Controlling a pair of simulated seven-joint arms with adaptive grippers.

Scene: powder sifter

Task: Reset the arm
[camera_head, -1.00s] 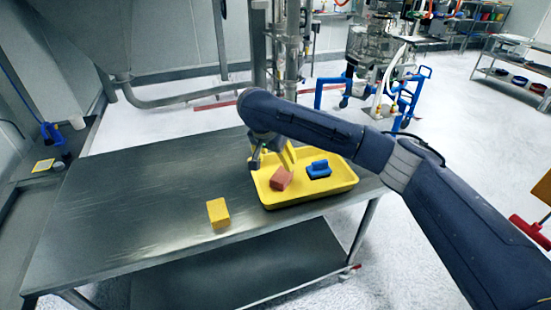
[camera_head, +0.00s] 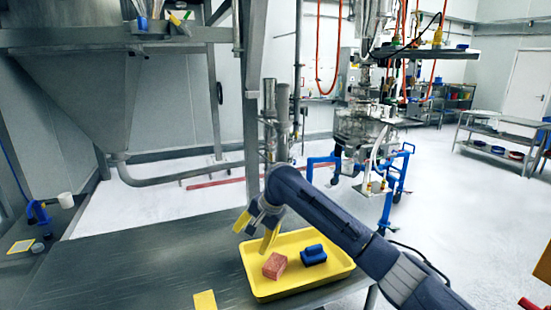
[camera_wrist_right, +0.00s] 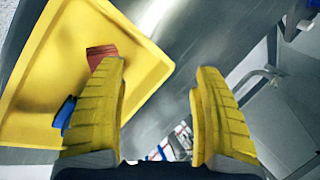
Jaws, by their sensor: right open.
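My right gripper (camera_head: 254,232) is open and empty, above the back left edge of the yellow tray (camera_head: 311,288). Its two yellow fingers stand well apart in the right wrist view (camera_wrist_right: 160,75), with nothing between them. A red block (camera_head: 275,265) lies in the tray, below the gripper in the head view. In the right wrist view the red block (camera_wrist_right: 100,55) is partly hidden behind one finger. My left gripper is not in view.
The tray stands on a metal table (camera_head: 130,270). A yellow block (camera_head: 205,300) lies on the table, cut by the picture's bottom edge. A metal post (camera_head: 252,100) and a blue-framed machine (camera_head: 370,150) stand behind.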

